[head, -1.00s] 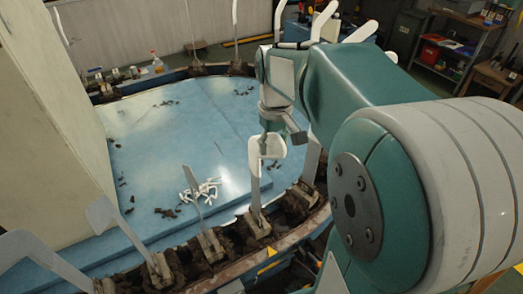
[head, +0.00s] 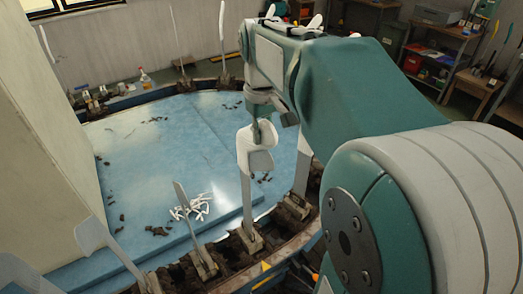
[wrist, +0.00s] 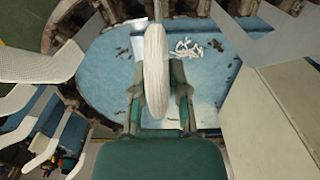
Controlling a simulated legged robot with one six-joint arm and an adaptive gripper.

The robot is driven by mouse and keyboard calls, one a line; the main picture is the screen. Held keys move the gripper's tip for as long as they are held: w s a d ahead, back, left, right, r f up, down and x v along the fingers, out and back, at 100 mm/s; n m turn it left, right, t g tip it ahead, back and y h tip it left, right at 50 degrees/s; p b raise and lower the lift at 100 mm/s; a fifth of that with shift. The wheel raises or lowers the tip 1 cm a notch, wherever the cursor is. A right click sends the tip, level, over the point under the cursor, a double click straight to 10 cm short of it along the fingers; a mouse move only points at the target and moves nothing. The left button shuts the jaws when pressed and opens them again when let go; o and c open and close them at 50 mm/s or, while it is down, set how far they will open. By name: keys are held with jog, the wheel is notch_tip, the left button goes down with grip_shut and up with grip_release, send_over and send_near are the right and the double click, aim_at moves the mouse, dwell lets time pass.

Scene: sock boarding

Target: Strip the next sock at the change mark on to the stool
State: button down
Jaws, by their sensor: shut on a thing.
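My gripper (head: 262,132) is over the near rim of the round blue table. It is shut on a white sock (head: 258,158). In the wrist view the sock (wrist: 156,70) is a pale ribbed oval between the two dark fingers (wrist: 157,103). Below the sock in the head view, an upright pale board (head: 246,200) rises from its holder. I cannot tell how much of the board is inside the sock. A yellow triangular mark (head: 265,266) is on the rim just below this board. I cannot make out a stool.
Bare boards stand around the rim, one left (head: 180,205) and one close on the right (head: 303,172). A pile of small white pieces (head: 192,208) and dark crumbs lie on the blue surface (head: 150,180). A tall cream panel (head: 45,130) blocks the left.

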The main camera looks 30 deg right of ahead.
jog(key=shift+r, duration=6.65)
